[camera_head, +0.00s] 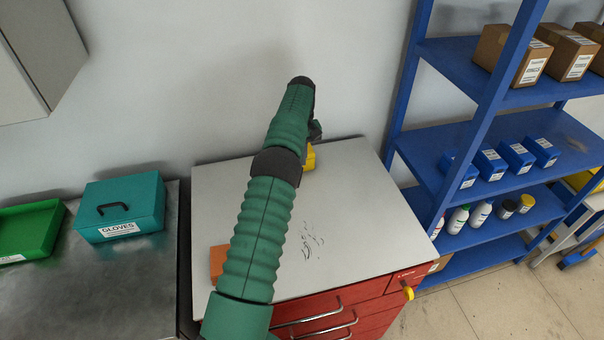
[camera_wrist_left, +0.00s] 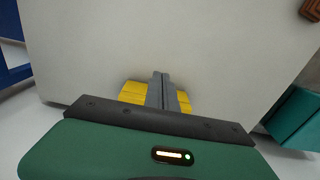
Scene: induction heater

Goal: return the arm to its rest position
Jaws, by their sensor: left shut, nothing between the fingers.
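My left arm (camera_head: 263,215), in ribbed green sleeves with dark joints, reaches up across the cabinet top. My left gripper is mostly hidden behind the arm in the head view. In the left wrist view, the left gripper (camera_wrist_left: 161,76) has its two grey fingers together, with nothing between them, above the pale cabinet top. A yellow part (camera_wrist_left: 131,92) shows on both sides of the fingers; a yellow piece (camera_head: 310,158) also shows beside the arm in the head view. I cannot tell whether it belongs to the gripper. My right gripper is out of view.
The grey cabinet top (camera_head: 360,210) is mostly clear, with an orange-brown block (camera_head: 216,262) at its left front. A teal gloves box (camera_head: 121,205) and a green tray (camera_head: 30,231) sit on the metal table at left. A blue shelf (camera_head: 440,120) with boxes and bottles stands right.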

